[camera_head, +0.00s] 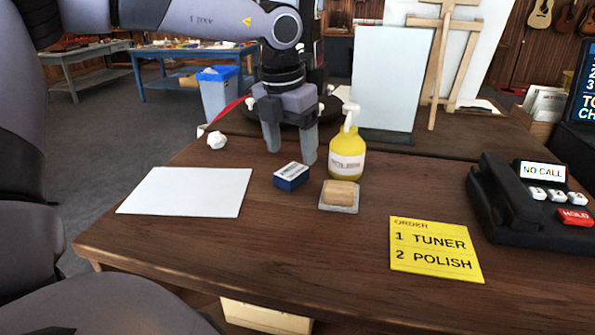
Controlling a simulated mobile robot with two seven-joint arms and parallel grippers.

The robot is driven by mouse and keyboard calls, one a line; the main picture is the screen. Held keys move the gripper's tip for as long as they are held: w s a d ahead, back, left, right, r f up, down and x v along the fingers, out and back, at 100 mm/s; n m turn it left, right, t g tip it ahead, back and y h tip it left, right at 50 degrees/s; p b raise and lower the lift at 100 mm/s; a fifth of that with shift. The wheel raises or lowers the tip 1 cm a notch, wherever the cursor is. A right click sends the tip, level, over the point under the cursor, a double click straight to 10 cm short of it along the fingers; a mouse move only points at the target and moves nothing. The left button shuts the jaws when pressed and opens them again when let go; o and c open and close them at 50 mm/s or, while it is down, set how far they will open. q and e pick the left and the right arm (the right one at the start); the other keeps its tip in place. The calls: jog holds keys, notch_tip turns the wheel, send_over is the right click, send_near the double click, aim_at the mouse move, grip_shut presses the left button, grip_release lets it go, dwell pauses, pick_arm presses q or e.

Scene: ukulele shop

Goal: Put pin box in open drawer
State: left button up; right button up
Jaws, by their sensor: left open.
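A small blue box with a white lettered top (291,176), which looks like the pin box, lies on the wooden desk. My left gripper (291,156) points down with its fingers apart and empty. Its fingertips are just above and behind the box in the picture; I cannot tell the exact gap. A cream drawer front (265,317) shows below the desk's front edge at the bottom. It seems to stick out, but its inside is hidden from here. My right gripper is not in view.
A yellow polish bottle (347,154) and a sponge-like block on a small tray (339,208) stand close right of the box. White paper (187,191) lies left. A yellow order note (435,249) and a black phone (525,203) are at right. The front middle desk is clear.

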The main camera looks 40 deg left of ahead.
aim_at(291, 170)
pick_arm(q)
jog(key=f, duration=0.3)
jog(key=f+p, duration=0.1)
jog(key=f, duration=0.1)
jog(key=shift+w+a, duration=0.2)
jog(key=shift+w, duration=0.05)
jog(key=c, duration=1.2)
